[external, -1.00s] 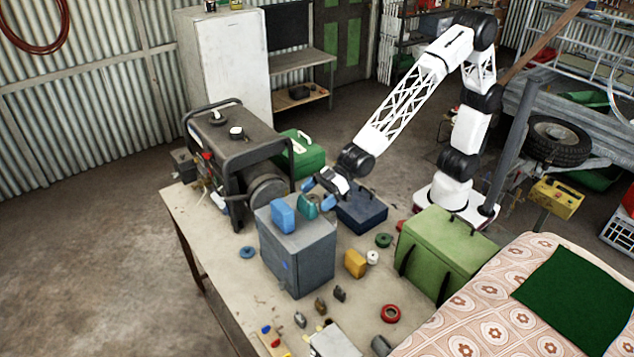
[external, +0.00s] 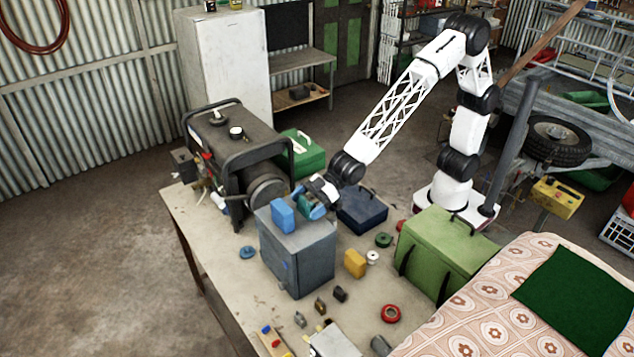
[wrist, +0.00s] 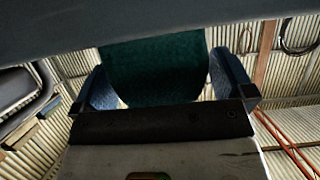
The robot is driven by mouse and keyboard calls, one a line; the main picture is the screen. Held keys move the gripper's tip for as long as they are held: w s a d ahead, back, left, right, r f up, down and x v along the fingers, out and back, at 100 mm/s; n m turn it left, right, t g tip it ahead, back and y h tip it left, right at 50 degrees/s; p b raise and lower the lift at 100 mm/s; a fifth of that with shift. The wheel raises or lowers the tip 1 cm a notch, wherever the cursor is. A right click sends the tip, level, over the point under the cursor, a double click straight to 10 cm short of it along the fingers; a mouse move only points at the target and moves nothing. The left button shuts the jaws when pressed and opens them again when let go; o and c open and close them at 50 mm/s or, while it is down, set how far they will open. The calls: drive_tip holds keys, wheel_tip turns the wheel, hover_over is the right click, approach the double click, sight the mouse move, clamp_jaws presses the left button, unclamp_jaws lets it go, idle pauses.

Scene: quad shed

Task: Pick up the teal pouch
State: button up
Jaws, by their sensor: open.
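In the wrist view the pouch (wrist: 155,65) is a dark teal fabric shape between the two blue fingers. My gripper (wrist: 165,85) is open, with one finger on each side of the pouch. Whether the fingers touch it I cannot tell. In the external view my gripper (external: 311,208) is low over the box top.
A generator (external: 235,150) stands behind the box to the left. A dark blue case (external: 362,212) and a green chest (external: 445,250) are to the right. A yellow block (external: 355,263) and several small parts lie in front on the workbench.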

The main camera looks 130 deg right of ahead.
sight(302, 199)
drive_tip(key=shift+c, duration=0.2)
drive_tip(key=c, duration=0.6)
drive_tip(key=shift+r, duration=0.15)
drive_tip(key=shift+r, duration=1.5)
drive_tip(key=shift+s+r, duration=0.2)
drive_tip(key=shift+s, duration=0.05)
drive_tip(key=s+r, duration=0.1)
drive_tip(key=s, duration=1.4)
drive_tip(key=shift+s+a+r, duration=0.15)
drive_tip(key=shift+s+a, duration=0.05)
drive_tip(key=shift+s, duration=0.05)
